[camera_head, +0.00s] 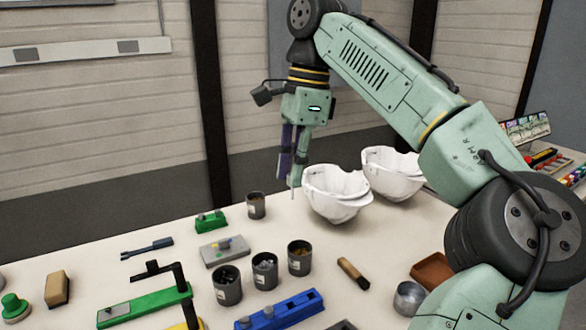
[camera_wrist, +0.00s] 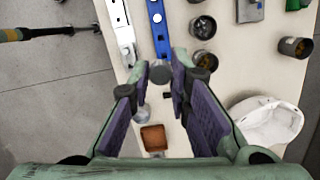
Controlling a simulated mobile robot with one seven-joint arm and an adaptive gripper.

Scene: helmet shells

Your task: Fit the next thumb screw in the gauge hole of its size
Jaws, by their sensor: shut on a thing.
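My gripper (camera_head: 297,186) is raised above the table, left of the white helmet shells. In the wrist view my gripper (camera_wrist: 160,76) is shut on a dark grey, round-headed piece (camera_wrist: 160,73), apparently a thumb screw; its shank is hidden. A flat grey plate (camera_head: 213,259) lies on the table with a yellow and a grey piece on it. It may be the gauge; its holes are too small to make out. It also shows at the top of the wrist view (camera_wrist: 249,12). The held piece is well apart from the plate.
Dark cups (camera_head: 228,293) with small parts stand in front of the plate, and another cup (camera_head: 256,210) behind it. A blue block (camera_head: 290,310), green fixture (camera_head: 150,303), brush (camera_head: 352,273) and brown tray (camera_head: 431,270) lie around. White helmet shells (camera_head: 333,190) stand close right of my gripper.

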